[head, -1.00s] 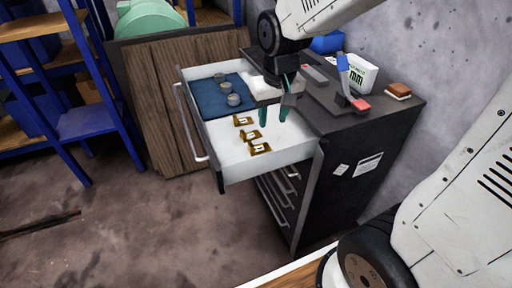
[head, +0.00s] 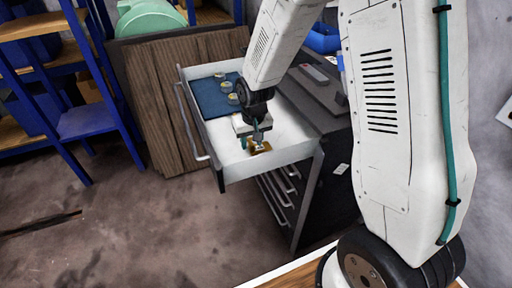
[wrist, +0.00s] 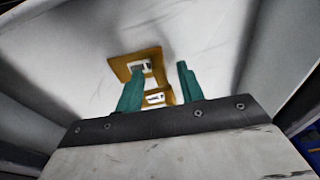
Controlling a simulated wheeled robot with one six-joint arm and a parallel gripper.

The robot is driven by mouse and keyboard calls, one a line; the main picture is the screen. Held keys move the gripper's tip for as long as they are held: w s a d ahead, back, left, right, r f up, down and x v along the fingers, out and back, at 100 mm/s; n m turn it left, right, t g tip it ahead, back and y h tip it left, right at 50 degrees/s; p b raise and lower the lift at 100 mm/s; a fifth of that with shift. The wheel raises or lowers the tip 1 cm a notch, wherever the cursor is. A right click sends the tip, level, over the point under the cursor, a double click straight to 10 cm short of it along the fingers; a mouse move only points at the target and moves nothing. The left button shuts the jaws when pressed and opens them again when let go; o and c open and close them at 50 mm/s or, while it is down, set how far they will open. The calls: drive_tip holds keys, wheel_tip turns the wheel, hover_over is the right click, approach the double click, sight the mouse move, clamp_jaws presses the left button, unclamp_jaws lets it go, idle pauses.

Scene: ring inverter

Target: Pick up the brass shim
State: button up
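Brass shims with white labels lie in the open drawer. In the head view one brass shim (head: 262,149) shows beside my gripper (head: 251,140); the gripper hides the area behind it. In the wrist view two shims show: a tilted one (wrist: 121,66) by the left fingertip, and another (wrist: 157,98) lower down, between the green fingers and partly hidden. My gripper (wrist: 161,69) is open, its fingers apart, pointing down into the drawer. I cannot tell whether a finger touches a shim.
The white drawer (head: 222,164) has walls close around my gripper. The dark cabinet top (head: 312,96) is to the right, with a blue bin (head: 323,39) behind.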

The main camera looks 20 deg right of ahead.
drive_tip(key=shift+w+f, duration=0.1)
drive_tip(key=shift+f, duration=0.55)
clamp_jaws()
drive_tip(key=shift+r, duration=0.1)
